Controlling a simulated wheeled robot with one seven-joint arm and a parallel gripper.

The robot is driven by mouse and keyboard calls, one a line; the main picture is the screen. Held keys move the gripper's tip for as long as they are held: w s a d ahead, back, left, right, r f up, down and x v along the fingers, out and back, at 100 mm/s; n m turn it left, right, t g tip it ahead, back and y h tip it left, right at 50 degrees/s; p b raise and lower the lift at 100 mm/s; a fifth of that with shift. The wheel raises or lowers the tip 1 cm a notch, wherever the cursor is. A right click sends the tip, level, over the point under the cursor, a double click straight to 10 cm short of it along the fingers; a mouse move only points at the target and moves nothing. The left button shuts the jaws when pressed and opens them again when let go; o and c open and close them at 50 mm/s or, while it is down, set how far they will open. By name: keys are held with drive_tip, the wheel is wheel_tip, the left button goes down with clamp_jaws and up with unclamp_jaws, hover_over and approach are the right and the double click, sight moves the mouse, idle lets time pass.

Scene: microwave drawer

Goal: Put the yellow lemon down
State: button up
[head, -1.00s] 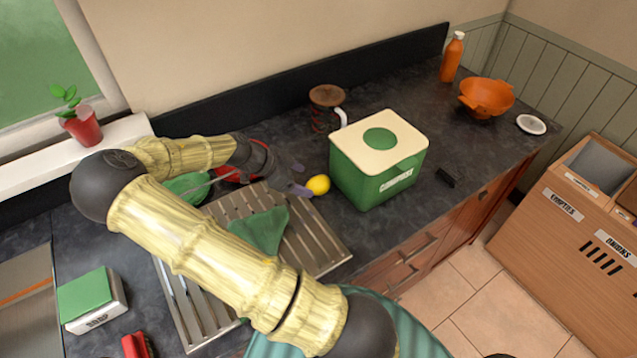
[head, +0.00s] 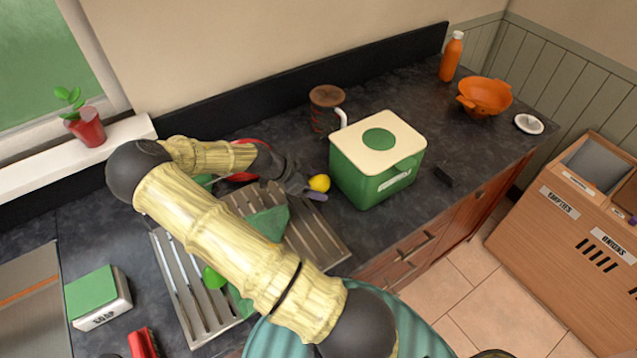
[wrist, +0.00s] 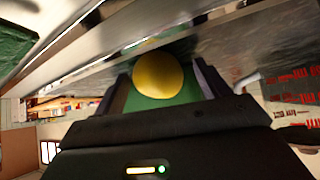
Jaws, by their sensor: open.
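The yellow lemon (head: 319,183) is at the counter just left of the green and cream canister (head: 379,160), near the upper right edge of the metal drainer (head: 325,240). My gripper (head: 308,182) is at the lemon's left side, pointing toward the canister. In the wrist view the lemon (wrist: 158,75) lies between the two fingers of my gripper (wrist: 162,82), with narrow gaps on both sides. The gripper is open. Whether a finger touches the lemon cannot be told. A green surface fills the space behind the lemon.
An orange colander (head: 485,96) and orange bottle (head: 451,56) are at the far right. A soap box (head: 98,298) is at left. Counter right of the canister is mostly clear.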

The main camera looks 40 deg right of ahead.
sight(314, 180)
idle(0.3)
drive_tip(key=c, duration=1.2)
wheel_tip(314, 180, up, 18)
drive_tip(key=shift+r+b, duration=0.1)
drive_tip(key=shift+b, duration=1.05)
drive_tip(key=shift+a, duration=0.1)
